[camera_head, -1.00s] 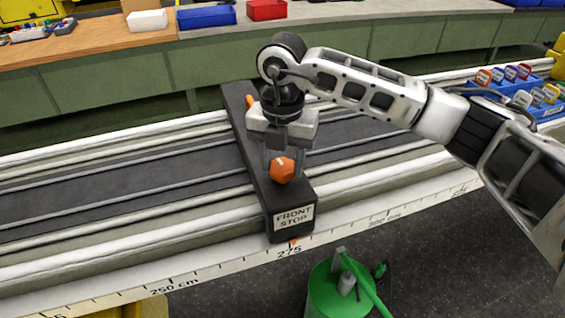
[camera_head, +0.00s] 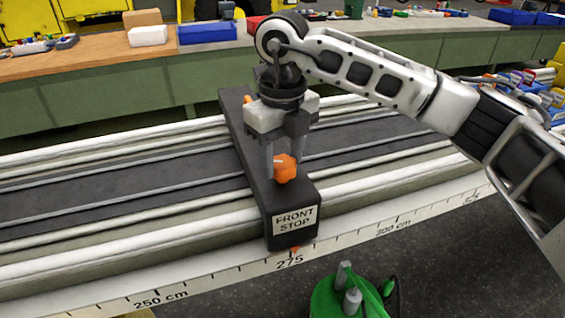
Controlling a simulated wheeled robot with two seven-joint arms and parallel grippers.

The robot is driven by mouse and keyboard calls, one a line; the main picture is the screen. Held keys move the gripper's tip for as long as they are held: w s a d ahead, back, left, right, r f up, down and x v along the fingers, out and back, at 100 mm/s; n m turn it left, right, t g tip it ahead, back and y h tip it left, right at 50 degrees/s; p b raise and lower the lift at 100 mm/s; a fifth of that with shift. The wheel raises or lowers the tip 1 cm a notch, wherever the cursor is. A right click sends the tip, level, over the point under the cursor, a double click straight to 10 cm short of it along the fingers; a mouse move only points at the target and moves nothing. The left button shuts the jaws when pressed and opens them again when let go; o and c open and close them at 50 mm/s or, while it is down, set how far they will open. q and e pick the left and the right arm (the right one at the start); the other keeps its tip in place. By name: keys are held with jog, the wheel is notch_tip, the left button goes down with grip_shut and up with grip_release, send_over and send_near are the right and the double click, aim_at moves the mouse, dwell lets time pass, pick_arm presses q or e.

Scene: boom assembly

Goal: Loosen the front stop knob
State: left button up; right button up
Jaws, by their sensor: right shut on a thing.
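The front stop (camera_head: 294,222) is a long dark bar lying across the rails, with a "FRONT STOP" label on its near end. The orange front stop knob (camera_head: 286,169) sits on top of it. My right gripper (camera_head: 285,168) points down from above and is shut on the knob, with a finger on either side. A small orange part (camera_head: 247,99) shows at the bar's far end, partly behind my right arm. My left gripper is not in view.
A white scale (camera_head: 220,281) runs along the near edge, with an orange pointer by 275. Blue trays (camera_head: 530,88) of parts lie at the right. A workbench with boxes runs along the back.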

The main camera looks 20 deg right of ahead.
jog(key=n+b, duration=0.2)
jog(key=n, duration=0.3)
jog(key=shift+n, duration=0.3)
jog(key=shift+n+b, duration=0.35)
jog(key=shift+n, duration=0.55)
jog(key=n, duration=0.2)
jog(key=shift+n+b, duration=0.3)
jog(key=shift+b, duration=0.05)
jog(key=n, duration=0.3)
jog(key=shift+n+b, duration=0.3)
jog(key=shift+n, duration=0.1)
jog(key=n, duration=0.4)
jog(key=shift+r, duration=0.1)
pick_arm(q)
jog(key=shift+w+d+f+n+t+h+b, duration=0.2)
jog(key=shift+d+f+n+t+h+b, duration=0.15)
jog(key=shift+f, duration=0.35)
pick_arm(e)
jog(key=shift+n, duration=2)
jog(key=o, duration=1)
